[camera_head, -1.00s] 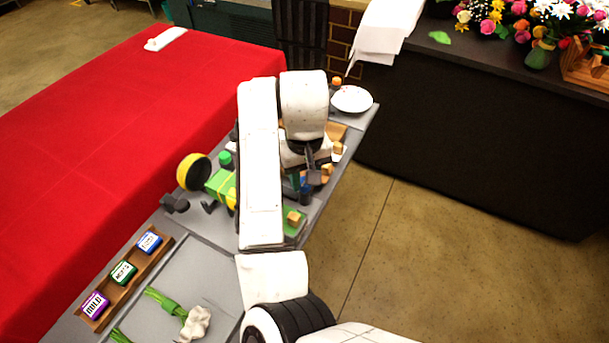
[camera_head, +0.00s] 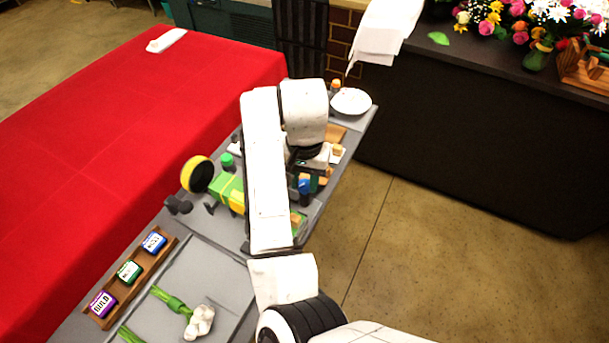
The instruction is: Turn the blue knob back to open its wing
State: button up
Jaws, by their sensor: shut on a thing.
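The blue knob (camera_head: 304,185) shows as a small blue top above a dark part, on the grey station top just right of my arm. My gripper (camera_head: 311,178) reaches down at the knob from the far side of my arm. Its jaws are shut on the blue knob, though the fingertips are small and partly hidden. A green-capped knob (camera_head: 227,160) stands left of my arm. A green and yellow block (camera_head: 229,188) lies below it. My arm covers the middle of the station, so I cannot tell how the blue knob's wing stands.
A yellow and black round piece (camera_head: 197,174) stands at the left edge. A wooden rack (camera_head: 132,280) holds purple, green and blue labelled blocks. A white plate (camera_head: 351,101) is at the far end. A red-covered table (camera_head: 110,130) borders the left; floor is free at right.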

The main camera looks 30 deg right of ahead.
aim_at(304, 183)
jog(key=m, duration=0.6)
jog(key=shift+p, duration=0.4)
jog(key=m, duration=0.5)
jog(key=shift+m, duration=0.3)
jog(key=o, duration=1)
jog(key=shift+o, duration=0.2)
jog(key=shift+r, duration=0.1)
notch_tip(304, 183, up, 11)
jog(key=p, duration=0.1)
jog(key=shift+f, duration=0.2)
